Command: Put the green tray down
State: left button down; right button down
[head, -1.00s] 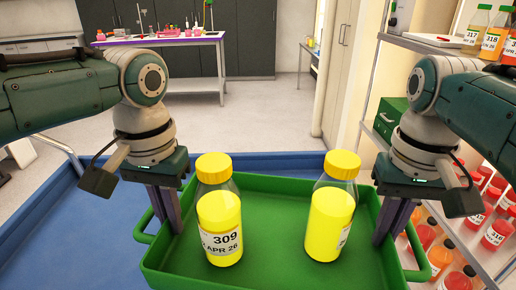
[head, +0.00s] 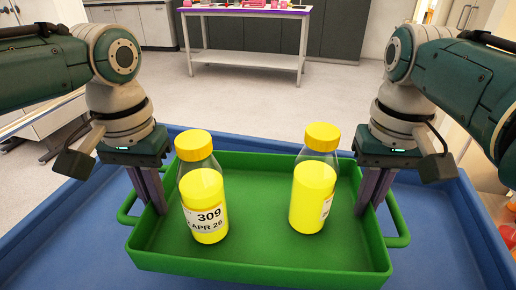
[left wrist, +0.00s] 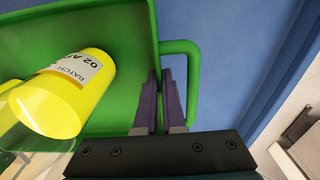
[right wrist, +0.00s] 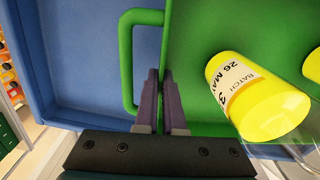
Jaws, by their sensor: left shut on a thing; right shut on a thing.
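The green tray (head: 262,264) is level in the head view, in front of and over the blue surface. Two clear bottles of yellow liquid with yellow caps stand upright in it: a left bottle (head: 204,200) labelled 309 and a right bottle (head: 313,195). My left gripper (head: 154,203) is shut on the tray's left wall; the left wrist view shows its fingers (left wrist: 162,90) on either side of the rim. My right gripper (head: 370,205) is shut on the right wall, its fingers (right wrist: 160,88) about the rim. Whether the tray's underside touches the blue surface is hidden.
The blue surface (head: 60,232) has a raised rim and bare room around the tray. A white table (head: 248,28) with small items stands far back against dark cabinets. Open floor lies between. An orange-red item shows at the right edge.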

pick_arm(q)
jog(key=shift+f, duration=0.1)
pick_arm(e)
jog(key=shift+f, duration=0.15)
